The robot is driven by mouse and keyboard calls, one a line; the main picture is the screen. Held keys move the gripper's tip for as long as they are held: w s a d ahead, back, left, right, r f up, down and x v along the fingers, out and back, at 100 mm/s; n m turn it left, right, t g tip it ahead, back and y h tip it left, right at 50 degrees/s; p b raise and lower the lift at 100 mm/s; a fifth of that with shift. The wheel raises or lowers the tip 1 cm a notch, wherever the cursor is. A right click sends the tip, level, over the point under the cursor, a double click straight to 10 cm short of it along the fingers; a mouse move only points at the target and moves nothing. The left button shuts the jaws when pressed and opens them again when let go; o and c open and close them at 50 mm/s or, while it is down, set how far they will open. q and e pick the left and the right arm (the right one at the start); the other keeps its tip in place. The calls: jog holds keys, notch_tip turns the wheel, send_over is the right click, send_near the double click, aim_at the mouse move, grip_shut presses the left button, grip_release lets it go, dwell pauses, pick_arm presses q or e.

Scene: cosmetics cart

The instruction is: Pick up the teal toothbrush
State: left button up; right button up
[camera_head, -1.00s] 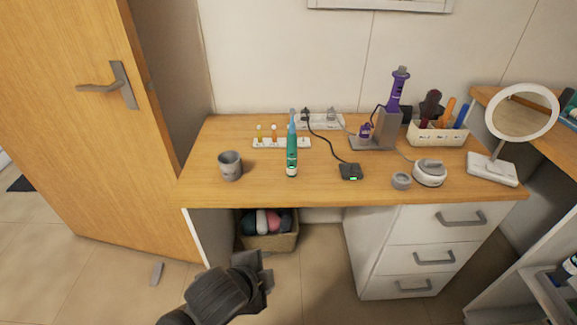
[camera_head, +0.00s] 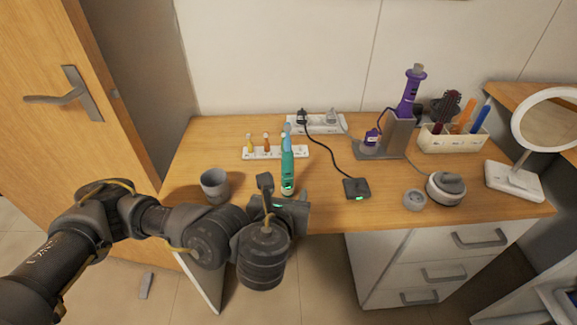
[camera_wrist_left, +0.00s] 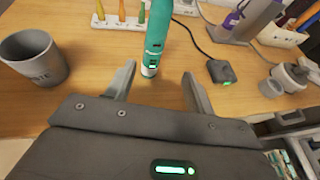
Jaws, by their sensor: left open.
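The teal toothbrush (camera_head: 287,166) stands upright on the wooden cart top, near its front middle. In the left wrist view the toothbrush (camera_wrist_left: 157,38) stands just beyond the fingertips, roughly between them, with its upper part out of frame. My left gripper (camera_head: 285,192) is at the front edge of the top, close to the toothbrush. Its fingers are spread and empty in the left wrist view (camera_wrist_left: 157,72). No contact with the toothbrush shows. My right gripper is not in view.
A grey cup (camera_head: 215,186) stands left of the toothbrush. A white rack of brush heads (camera_head: 291,153) lies behind it. A black charger (camera_head: 356,188) with a cord sits to the right. A grey stand (camera_head: 397,136) holds a purple device further right.

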aim_at(286, 181)
pick_arm(q)
jog(key=x, duration=0.5)
jog(key=shift+a+f+b, duration=0.1)
jog(key=shift+a+b, duration=0.2)
jog(key=shift+w+d+f, duration=0.1)
jog(key=shift+w+d, duration=0.05)
jog(key=shift+w, duration=0.15)
jog(key=shift+w+f, duration=0.15)
jog(key=shift+w, duration=0.15)
jog(key=x, duration=0.3)
jog(key=shift+w+a+f, duration=0.25)
jog(key=shift+w+a, duration=0.05)
jog(key=shift+w+d+f, duration=0.1)
jog(key=shift+w+f, duration=0.05)
jog(key=shift+w, duration=0.3)
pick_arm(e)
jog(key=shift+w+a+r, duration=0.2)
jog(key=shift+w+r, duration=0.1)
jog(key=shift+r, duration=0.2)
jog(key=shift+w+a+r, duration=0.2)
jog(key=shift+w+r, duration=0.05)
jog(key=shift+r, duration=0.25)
pick_arm(q)
jog(key=c, duration=1.1)
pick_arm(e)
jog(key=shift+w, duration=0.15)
